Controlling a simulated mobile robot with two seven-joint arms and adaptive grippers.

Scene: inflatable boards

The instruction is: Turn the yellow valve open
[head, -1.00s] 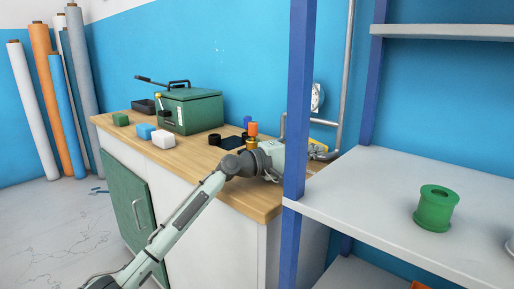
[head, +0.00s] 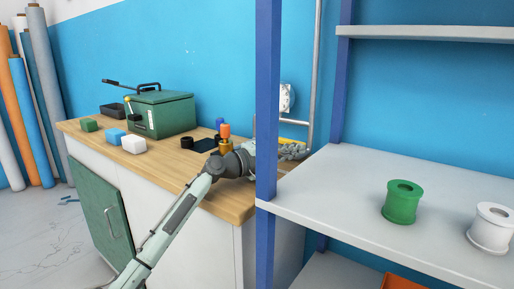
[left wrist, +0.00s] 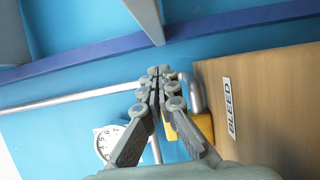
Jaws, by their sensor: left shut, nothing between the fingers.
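The yellow valve (head: 293,139) shows only as a thin yellow strip at the back right of the workbench, beside the blue shelf post. In the left wrist view, yellow parts (left wrist: 204,126) show behind and beside my fingers, next to a bent grey pipe and a "BLEED" label (left wrist: 231,108) on the wooden top. My left gripper (head: 294,152) is shut and empty, close to the valve; the post hides part of it. Its closed fingers (left wrist: 159,75) point toward the pipe; I cannot tell whether they touch the valve. My right gripper is not in view.
The blue shelf post (head: 267,110) stands in front of my left wrist. The shelf holds a green spool (head: 402,203) and a white spool (head: 491,229). A green box (head: 160,113) and small blocks sit on the workbench (head: 190,165). A round dial (head: 287,98) is on the wall.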

